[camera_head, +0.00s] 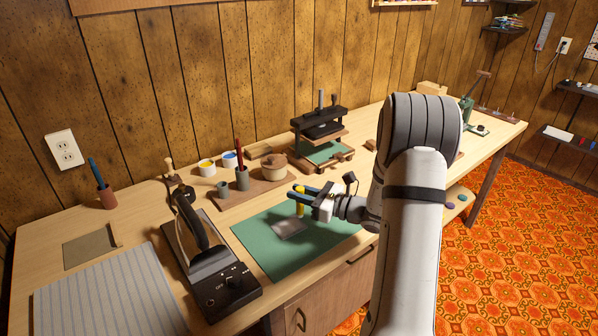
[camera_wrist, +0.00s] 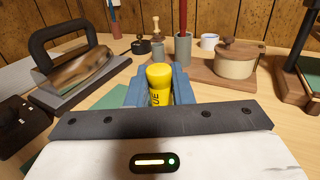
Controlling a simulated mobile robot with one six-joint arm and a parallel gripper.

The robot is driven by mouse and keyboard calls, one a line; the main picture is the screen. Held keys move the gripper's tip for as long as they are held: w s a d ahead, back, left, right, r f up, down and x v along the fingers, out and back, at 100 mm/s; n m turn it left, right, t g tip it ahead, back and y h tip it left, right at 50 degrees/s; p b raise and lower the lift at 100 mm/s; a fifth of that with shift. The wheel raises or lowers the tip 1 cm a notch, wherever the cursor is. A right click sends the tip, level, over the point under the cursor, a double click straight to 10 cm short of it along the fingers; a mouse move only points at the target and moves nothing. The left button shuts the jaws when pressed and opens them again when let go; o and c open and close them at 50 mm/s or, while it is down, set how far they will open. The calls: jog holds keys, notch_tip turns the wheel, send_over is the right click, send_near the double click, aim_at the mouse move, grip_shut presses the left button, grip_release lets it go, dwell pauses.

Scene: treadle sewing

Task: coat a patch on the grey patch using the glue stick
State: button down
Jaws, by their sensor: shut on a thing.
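A yellow glue stick (camera_head: 300,207) is held upright between the blue fingers of my gripper (camera_head: 303,192). In the wrist view the glue stick (camera_wrist: 159,82) stands between the two fingers (camera_wrist: 160,88), with part of its lettering showing. The grey patch (camera_head: 289,228) lies flat on the green mat (camera_head: 262,240), just below the glue stick. I cannot tell whether the stick's lower end touches the patch. The patch is hidden in the wrist view.
A black iron (camera_head: 197,235) on its stand with a control box is left of the mat. A wooden tray (camera_head: 225,204) with cups and a lidded pot (camera_head: 274,169) lies behind it. A black press (camera_head: 320,128) stands farther back. The striped cloth (camera_head: 105,292) covers the front left.

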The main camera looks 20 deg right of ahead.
jog(key=shift+s+a+r, duration=0.1)
jog(key=shift+s+r, duration=0.05)
jog(key=shift+r, duration=0.55)
jog(key=shift+r+p, duration=0.7)
jog(key=shift+p, duration=0.1)
jog(key=shift+r+p, duration=1.15)
jog(key=shift+r, duration=0.6)
jog(key=shift+f, duration=0.1)
jog(key=shift+f+b, duration=0.1)
jog(key=shift+b, duration=0.4)
